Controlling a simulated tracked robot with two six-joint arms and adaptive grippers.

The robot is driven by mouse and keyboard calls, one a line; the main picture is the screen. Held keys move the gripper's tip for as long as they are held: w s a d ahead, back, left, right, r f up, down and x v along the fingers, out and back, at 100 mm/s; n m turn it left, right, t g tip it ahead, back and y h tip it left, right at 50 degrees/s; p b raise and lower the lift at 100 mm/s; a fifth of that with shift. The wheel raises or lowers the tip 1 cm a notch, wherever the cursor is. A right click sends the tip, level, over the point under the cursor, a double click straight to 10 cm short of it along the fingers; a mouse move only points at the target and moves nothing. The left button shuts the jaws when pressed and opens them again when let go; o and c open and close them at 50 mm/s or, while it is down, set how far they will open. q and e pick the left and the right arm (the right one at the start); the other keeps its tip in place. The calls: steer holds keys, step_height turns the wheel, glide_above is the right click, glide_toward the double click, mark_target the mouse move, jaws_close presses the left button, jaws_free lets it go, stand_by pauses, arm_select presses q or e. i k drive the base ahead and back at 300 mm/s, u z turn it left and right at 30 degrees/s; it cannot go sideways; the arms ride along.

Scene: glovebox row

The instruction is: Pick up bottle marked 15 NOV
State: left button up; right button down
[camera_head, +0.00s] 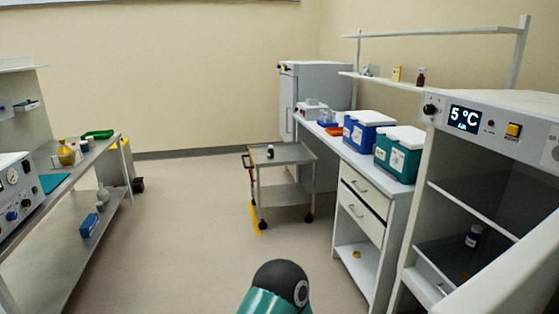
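A small dark bottle with a pale cap and a light label (474,236) stands on the lower shelf inside the open cabinet at the right. A small dark green bottle with a white part (270,152) stands on the top of the wheeled cart (290,154). A brown bottle with a light label (421,78) stands on the wall shelf at the upper right. The writing on these bottles is too small to read, so I cannot tell which is marked 15 NOV. Neither of my grippers shows.
The cabinet's panel (490,125) reads 5 °C. A blue cool box (366,134) and a green cool box (398,157) stand on the white bench (362,163). A metal bench (75,178) with glassware is at the left. The floor (190,220) between is clear.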

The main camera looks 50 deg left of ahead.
mark_target(270, 152)
steer(key=u, duration=0.5)
steer(key=k, duration=1.15)
steer(key=u, duration=1.25)
steer(key=i, duration=1.8)
steer(key=u, duration=0.6)
steer(key=i, duration=1.35)
steer(key=u, duration=0.2)
steer(key=i, duration=2.85)
steer(key=z, duration=0.3)
steer(key=i, duration=1.35)
steer(key=z, duration=0.5)
